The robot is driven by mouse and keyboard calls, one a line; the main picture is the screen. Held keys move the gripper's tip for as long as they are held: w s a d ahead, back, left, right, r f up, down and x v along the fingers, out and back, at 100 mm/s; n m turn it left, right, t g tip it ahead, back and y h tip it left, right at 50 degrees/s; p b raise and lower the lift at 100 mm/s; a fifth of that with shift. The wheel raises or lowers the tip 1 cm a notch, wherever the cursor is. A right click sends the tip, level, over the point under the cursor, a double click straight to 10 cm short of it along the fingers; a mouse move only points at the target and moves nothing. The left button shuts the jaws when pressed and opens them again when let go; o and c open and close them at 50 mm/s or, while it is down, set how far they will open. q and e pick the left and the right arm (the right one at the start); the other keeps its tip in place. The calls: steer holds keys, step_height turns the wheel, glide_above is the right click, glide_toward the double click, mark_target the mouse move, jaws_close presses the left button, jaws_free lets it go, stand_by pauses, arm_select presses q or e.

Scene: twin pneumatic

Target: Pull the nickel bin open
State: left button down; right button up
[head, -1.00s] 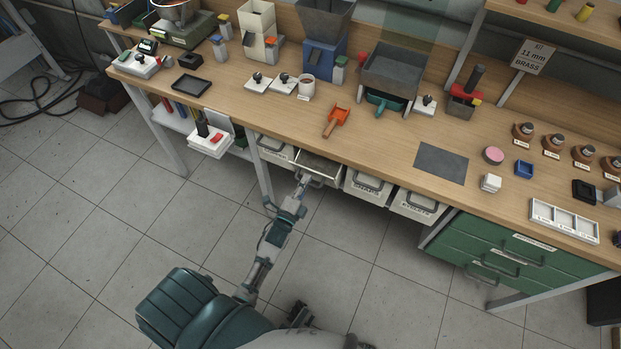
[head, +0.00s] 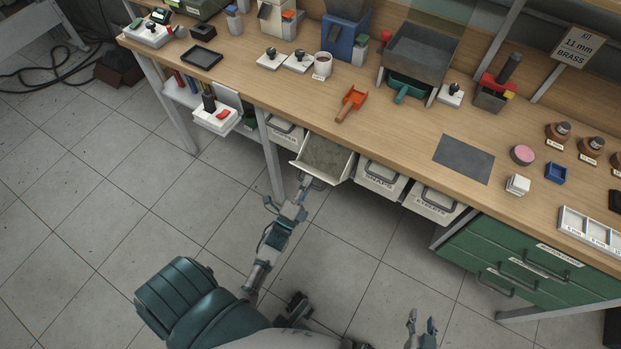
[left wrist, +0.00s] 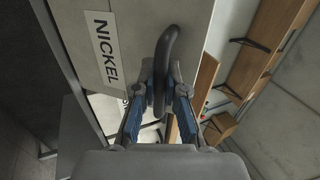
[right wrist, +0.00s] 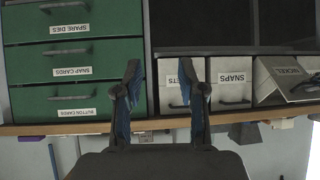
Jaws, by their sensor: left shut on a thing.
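The nickel bin (head: 325,158) is a pale bin under the bench, pulled out and tilted so its grey inside shows in the head view. Its NICKEL label (left wrist: 104,48) and dark curved handle (left wrist: 165,65) show in the left wrist view. My left gripper (left wrist: 162,92) is shut on that handle; in the head view it (head: 306,182) is at the bin's front. The bin also shows in the right wrist view (right wrist: 290,80), sticking out beside the snaps bin. My right gripper (head: 422,325) is open and empty, low and away from the bench; its spread fingers (right wrist: 163,85) show in the right wrist view.
The snaps bin (head: 380,178) and eyelets bin (head: 433,204) sit shut to the right, with green drawers (head: 520,258) beyond. Another pale bin (head: 286,132) is to the left, near a bench leg (head: 272,165). An orange scoop (head: 351,102) lies on the bench above. The floor in front is clear.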

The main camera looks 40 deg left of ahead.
arm_select(q)
steer(key=shift+s+f, duration=0.15)
steer(key=shift+f, duration=0.25)
arm_select(e)
steer(key=shift+w+a+r+t, duration=0.15)
steer(key=shift+w+r+t, duration=0.1)
steer(key=shift+w+t, duration=0.1)
arm_select(q)
steer(key=c, duration=1.2)
jaws_free()
arm_select(e)
steer(key=shift+w, duration=0.1)
arm_select(q)
steer(key=shift+r, duration=0.1)
steer(key=shift+s, duration=0.1)
steer(key=v, duration=1.1)
steer(key=shift+s+f, duration=0.3)
steer(key=shift+w, duration=0.1)
